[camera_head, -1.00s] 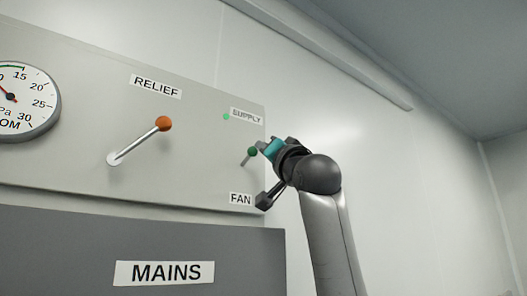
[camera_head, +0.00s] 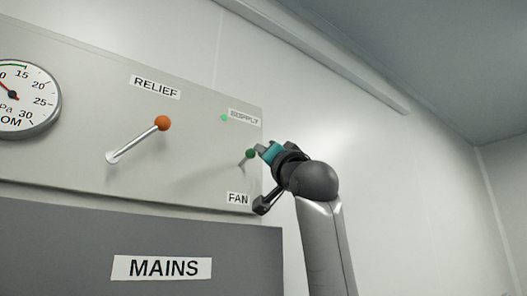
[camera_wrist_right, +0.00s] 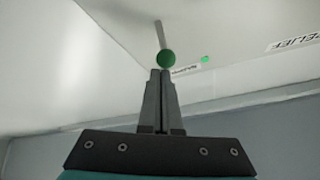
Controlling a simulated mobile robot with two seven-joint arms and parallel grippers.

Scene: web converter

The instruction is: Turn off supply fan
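The supply fan switch is a small lever with a green ball knob (camera_head: 250,154) between the SUPPLY label (camera_head: 244,117) and the FAN label (camera_head: 238,198). A small green light (camera_head: 224,118) glows beside the SUPPLY label. My right gripper (camera_head: 261,149) is just right of the green knob. In the right wrist view the two fingers (camera_wrist_right: 161,72) are together, with the green knob (camera_wrist_right: 166,58) just beyond their tips. I cannot tell whether the tips touch it. The lever's stem shows behind the knob. My left gripper is not in view.
A longer RELIEF lever (camera_head: 140,140) with an orange knob sticks out left of the fan lever. A round pressure gauge (camera_head: 25,97) is at the far left. A grey MAINS panel (camera_head: 90,235) is below. The wall (camera_head: 400,190) to the right is bare.

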